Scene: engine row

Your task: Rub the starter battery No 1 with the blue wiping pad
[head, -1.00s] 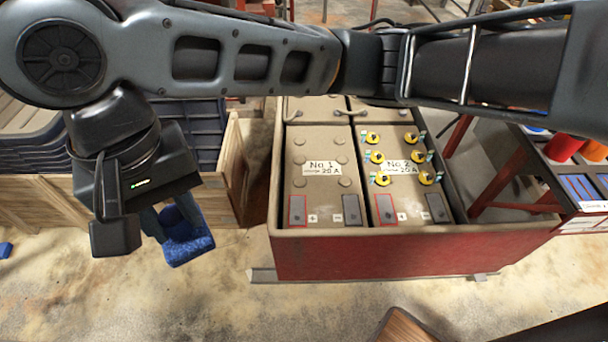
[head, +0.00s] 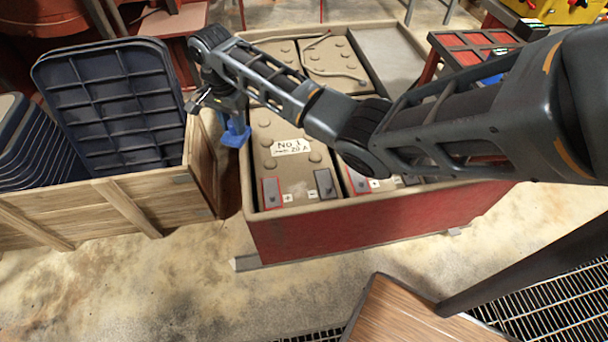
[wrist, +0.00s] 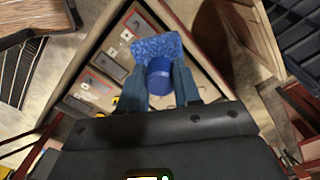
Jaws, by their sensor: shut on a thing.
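Starter battery No 1 (head: 288,163) sits at the left in the red box, tan and dusty on top. It has a white "No 1 20 A" label, round caps and a red-edged and a dark terminal block at its near end. My gripper (wrist: 159,82) is shut on the handle of the blue wiping pad (wrist: 157,47). In the head view the pad (head: 236,136) hangs at the left wall of the box, beside the battery's left edge. I cannot tell whether it touches anything. Battery No 2 is mostly hidden behind my arm.
The red box (head: 370,225) has a raised rim around the batteries. A wooden crate (head: 110,205) with dark blue trays (head: 110,105) stands close on the left. A wooden top (head: 400,315) is at the front right. The floor in front is partly clear.

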